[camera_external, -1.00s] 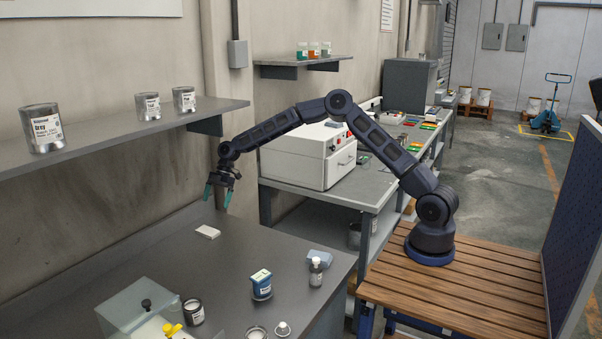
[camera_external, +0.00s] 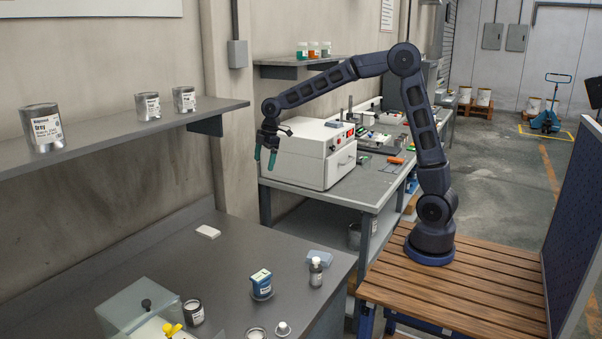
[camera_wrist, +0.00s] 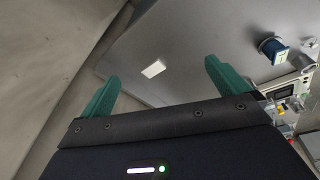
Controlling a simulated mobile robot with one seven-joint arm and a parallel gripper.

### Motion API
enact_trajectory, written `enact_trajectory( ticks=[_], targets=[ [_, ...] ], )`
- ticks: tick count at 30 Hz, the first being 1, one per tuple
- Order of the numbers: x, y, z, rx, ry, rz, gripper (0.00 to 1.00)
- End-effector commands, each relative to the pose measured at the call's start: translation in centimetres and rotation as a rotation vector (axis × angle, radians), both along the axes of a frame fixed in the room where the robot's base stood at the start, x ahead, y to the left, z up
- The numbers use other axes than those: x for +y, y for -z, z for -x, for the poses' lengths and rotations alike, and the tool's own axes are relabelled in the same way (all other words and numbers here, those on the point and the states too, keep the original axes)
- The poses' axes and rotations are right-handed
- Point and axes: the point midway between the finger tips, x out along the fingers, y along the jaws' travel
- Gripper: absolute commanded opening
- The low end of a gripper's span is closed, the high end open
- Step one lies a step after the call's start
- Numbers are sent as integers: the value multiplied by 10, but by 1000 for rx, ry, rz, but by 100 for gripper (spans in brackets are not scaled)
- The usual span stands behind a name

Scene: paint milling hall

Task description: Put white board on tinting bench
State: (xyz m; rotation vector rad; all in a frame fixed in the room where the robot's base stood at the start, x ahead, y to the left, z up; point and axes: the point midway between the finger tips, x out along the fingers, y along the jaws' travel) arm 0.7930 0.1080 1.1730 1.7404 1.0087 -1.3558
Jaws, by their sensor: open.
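A small flat white piece (camera_external: 208,231), which looks like the white board, lies on the near grey bench (camera_external: 130,255) towards the wall. It also shows in the wrist view (camera_wrist: 153,68), apart from my fingers. My gripper (camera_external: 265,162) is open and empty, pointing down, up and to the right of the white piece, in front of the white box machine. Its two teal fingers (camera_wrist: 162,88) are spread in the wrist view. A second bench (camera_external: 372,193) stands behind the near one. I cannot tell from any label which is the tinting bench.
The white machine (camera_external: 300,155) fills much of the second bench's near end. A wall shelf (camera_external: 110,130) holds cans.

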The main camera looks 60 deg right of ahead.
Motion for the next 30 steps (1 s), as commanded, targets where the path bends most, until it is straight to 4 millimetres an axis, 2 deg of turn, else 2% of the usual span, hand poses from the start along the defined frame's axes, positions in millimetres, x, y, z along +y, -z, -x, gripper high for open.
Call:
enact_trajectory(
  ticks=[1, 6, 15, 22, 30],
  targets=[
    [-8, -10, 14, -8, 33, 13, 100],
    [-33, -36, 59, -26, 154, 40, 100],
    [-78, -70, 142, -65, 377, 57, 100],
    [-111, -84, 209, -94, 554, 41, 100],
    [-145, -87, 288, -123, 760, -8, 100]
  ],
)
